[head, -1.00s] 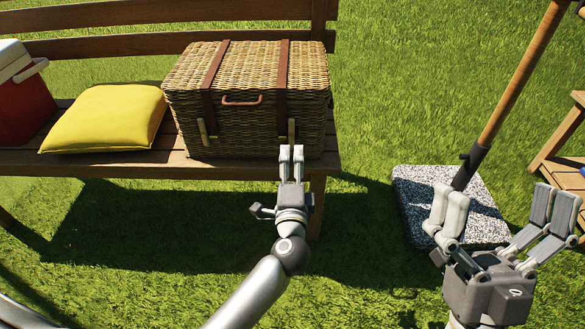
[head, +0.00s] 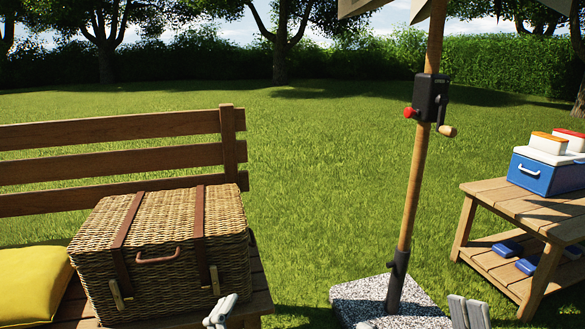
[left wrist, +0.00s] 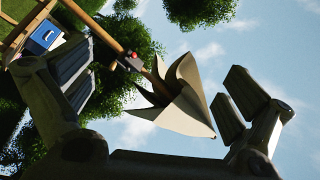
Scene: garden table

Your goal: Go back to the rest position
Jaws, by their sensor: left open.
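My left gripper (head: 220,312) shows only its grey fingertips at the bottom of the head view, in front of the wicker hamper's right corner. In the left wrist view its two fingers (left wrist: 158,95) stand wide apart with nothing between them, and sky and a parasol canopy show beyond. My right gripper (head: 418,318) is mostly below the lower edge of the head view. One finger's pads show in front of the parasol base, and a small grey tip shows farther left, so it looks open. The rest of both arms is hidden.
The closed wicker hamper (head: 165,250) and a yellow cushion (head: 32,284) are on the wooden bench (head: 110,130). A parasol pole (head: 415,190) with a crank rises from a speckled base (head: 350,292). A wooden side table (head: 490,193) carries a blue cooler (head: 540,175). Grass between is open.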

